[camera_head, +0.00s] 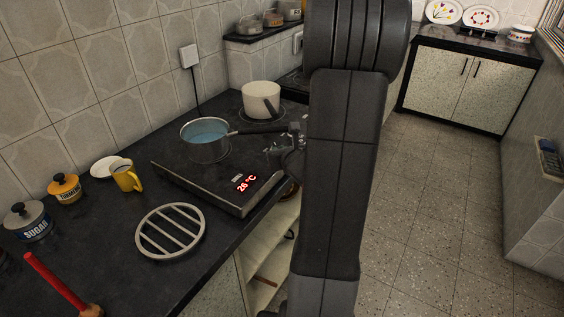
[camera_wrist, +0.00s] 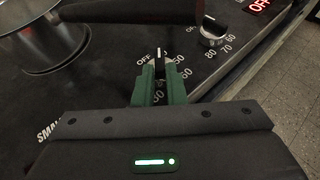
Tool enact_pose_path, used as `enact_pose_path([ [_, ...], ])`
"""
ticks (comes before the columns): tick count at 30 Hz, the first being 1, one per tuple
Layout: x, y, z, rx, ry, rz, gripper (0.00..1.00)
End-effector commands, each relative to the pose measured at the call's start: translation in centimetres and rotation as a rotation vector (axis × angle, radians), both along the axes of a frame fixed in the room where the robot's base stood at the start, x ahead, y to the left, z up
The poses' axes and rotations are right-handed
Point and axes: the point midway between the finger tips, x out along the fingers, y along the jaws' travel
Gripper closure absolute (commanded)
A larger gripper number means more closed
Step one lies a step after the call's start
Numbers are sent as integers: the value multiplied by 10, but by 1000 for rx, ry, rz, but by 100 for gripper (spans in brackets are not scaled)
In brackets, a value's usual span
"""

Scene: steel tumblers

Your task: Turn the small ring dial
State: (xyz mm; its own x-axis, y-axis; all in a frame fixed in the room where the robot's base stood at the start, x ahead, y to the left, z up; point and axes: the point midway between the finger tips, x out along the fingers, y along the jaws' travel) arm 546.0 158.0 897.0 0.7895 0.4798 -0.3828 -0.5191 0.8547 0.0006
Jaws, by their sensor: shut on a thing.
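The small ring dial (camera_wrist: 158,63) is a dark knob with a white mark, in the middle of the wrist view. Markings around it include OFF and 50, and the start of the word "SMALL" shows at the left. My gripper (camera_wrist: 160,80) has its green fingers shut on the dial, one on each side. The white mark points away from my gripper, just right of OFF. In the head view my own arm fills the centre, and the dial cannot be made out there.
A second dial (camera_wrist: 213,30) stands to the right. A saucepan of water (camera_head: 205,145) sits on the black hob; its handle reaches close to my gripper. A white pot (camera_head: 260,97) stands behind, and a slatted trivet (camera_head: 170,232) lies in front.

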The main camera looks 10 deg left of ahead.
Motion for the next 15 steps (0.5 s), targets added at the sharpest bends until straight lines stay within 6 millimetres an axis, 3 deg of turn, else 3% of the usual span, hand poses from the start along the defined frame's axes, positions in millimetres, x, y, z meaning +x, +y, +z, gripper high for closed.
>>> enact_pose_path([
  [15,-2,4,0,0,-1,-106,100],
])
